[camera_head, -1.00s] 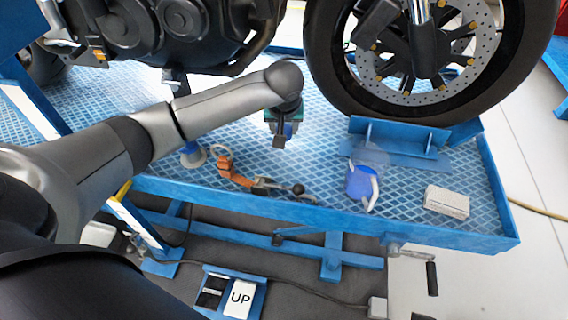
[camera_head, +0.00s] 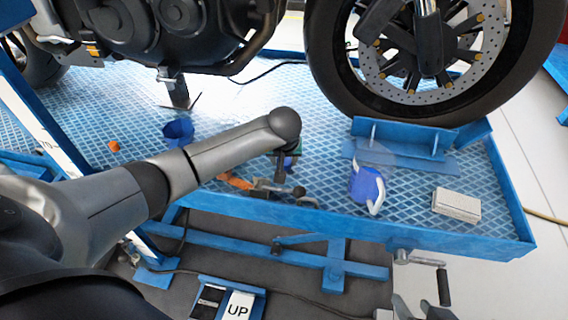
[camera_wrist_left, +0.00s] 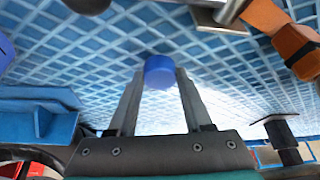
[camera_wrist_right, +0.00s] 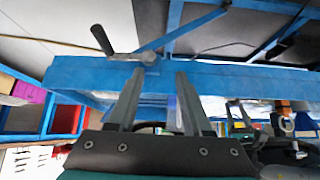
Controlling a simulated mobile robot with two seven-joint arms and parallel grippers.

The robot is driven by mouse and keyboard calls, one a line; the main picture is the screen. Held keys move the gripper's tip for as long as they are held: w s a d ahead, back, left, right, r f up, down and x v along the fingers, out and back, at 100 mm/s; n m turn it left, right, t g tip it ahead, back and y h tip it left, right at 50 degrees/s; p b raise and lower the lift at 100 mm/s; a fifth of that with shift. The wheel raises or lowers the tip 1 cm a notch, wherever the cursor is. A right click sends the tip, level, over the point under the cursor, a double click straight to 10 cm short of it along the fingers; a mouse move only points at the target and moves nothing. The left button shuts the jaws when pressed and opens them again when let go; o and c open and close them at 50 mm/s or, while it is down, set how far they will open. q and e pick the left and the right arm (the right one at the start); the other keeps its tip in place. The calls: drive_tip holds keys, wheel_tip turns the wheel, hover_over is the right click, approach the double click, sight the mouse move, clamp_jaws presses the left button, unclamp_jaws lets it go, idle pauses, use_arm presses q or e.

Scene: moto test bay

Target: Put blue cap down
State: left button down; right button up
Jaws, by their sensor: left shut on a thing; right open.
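My left gripper (camera_wrist_left: 157,100) is shut on the blue cap (camera_wrist_left: 159,72), which sits between its fingertips with the blue diamond-patterned platform (camera_wrist_left: 90,50) behind it. In the head view the left gripper (camera_head: 282,175) points down over the platform near its front edge, and a bit of the blue cap (camera_head: 289,162) shows beside it. I cannot tell whether the cap touches the platform. My right gripper (camera_wrist_right: 155,85) is open and empty in the right wrist view, below the front edge of the lift.
An orange strap (camera_head: 235,182) with a metal buckle lies close to the left gripper. The motorcycle wheel (camera_head: 435,60) rises behind. A crank handle (camera_head: 443,285) hangs at the front.

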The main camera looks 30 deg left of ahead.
use_arm(q)
drive_tip(key=shift+f, duration=0.4)
use_arm(e)
drive_tip(key=shift+w+a+t+y, duration=0.3)
drive_tip(key=shift+w+a, duration=0.05)
drive_tip(key=shift+a, duration=0.05)
use_arm(q)
drive_tip(key=shift+f, duration=0.15)
drive_tip(key=shift+c, duration=1.6)
unclamp_jaws()
use_arm(e)
drive_tip(key=shift+w+a, duration=0.2)
drive_tip(key=shift+a, duration=0.1)
drive_tip(key=shift+s+d, duration=0.1)
